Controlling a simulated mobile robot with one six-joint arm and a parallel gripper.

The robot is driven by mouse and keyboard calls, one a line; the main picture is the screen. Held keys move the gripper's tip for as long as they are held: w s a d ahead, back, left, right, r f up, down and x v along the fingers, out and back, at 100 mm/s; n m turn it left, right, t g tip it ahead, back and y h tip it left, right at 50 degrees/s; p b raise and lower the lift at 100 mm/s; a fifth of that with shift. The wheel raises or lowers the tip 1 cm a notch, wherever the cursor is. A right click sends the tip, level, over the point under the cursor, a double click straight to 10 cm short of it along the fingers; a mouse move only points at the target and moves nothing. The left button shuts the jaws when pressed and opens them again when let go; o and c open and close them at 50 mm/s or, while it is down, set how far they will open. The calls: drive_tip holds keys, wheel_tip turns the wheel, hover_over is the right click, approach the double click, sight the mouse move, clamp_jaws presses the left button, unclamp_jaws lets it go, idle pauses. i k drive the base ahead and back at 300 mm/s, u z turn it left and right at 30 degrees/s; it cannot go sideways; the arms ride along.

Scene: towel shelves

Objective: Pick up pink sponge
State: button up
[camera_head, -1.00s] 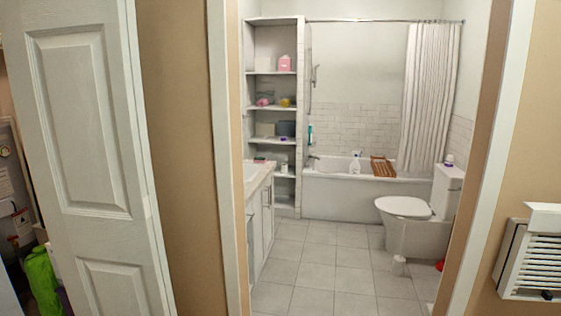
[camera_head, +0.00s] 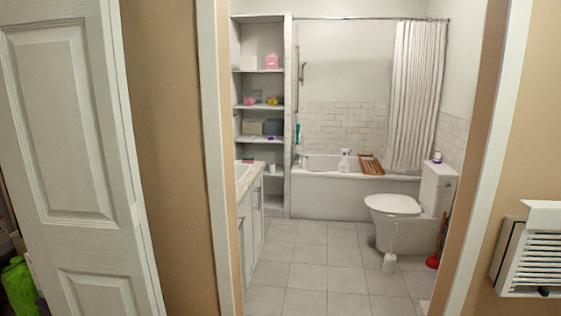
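Several small pink things show through the doorway, too small for me to tell which is the sponge. A pink item (camera_head: 250,101) lies on a middle shelf beside a yellow item (camera_head: 273,100). A flat pinkish item (camera_head: 248,161) lies on the sink counter (camera_head: 249,178). A pink box-like item (camera_head: 272,62) stands on a higher shelf. My gripper is not in view.
The doorway stands open, between a white panelled door (camera_head: 75,130) at left and a white frame (camera_head: 492,150) at right. The tiled floor (camera_head: 305,270) inside is clear in the middle. A toilet (camera_head: 405,210) and red plunger (camera_head: 433,261) stand right; a bathtub (camera_head: 330,193) is at the back.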

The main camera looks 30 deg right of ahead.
sight(244, 160)
drive_tip(key=z, duration=0.6)
drive_tip(key=k, duration=1)
drive_tip(key=u, duration=0.05)
drive_tip(key=i, duration=0.95)
